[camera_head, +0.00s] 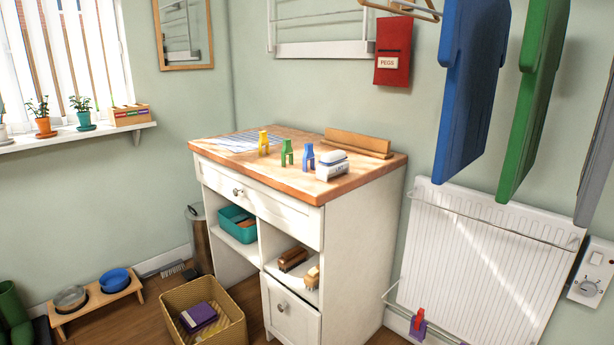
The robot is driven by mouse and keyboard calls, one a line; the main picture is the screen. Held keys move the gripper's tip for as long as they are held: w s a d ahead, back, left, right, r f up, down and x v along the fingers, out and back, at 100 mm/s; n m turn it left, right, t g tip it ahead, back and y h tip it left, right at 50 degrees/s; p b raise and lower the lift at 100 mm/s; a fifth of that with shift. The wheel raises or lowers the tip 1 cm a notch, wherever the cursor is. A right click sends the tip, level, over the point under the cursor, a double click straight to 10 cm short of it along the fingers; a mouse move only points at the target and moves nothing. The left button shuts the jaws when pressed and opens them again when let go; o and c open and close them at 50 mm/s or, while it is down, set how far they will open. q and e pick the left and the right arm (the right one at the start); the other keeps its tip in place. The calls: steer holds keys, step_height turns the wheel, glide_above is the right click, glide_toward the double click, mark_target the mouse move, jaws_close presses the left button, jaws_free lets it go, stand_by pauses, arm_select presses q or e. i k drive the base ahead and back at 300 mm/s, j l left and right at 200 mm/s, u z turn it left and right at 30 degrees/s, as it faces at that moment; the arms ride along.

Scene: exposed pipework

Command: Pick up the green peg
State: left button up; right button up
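The green peg (287,153) stands upright on the wooden top of the white cabinet (301,213), near its front edge. A yellow peg (263,143) stands to its left and a blue peg (308,156) to its right, each apart from it. Neither of my grippers shows in the head view.
A white box-like item (332,167) sits right of the blue peg. A wooden block (357,143) lies behind, and a checked cloth (238,141) lies at the left. Blue (468,85) and green (533,95) hanging items and a radiator (480,265) are at the right. A basket (236,313) stands on the floor.

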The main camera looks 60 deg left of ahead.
mark_target(287, 148)
steer(key=u, duration=1.95)
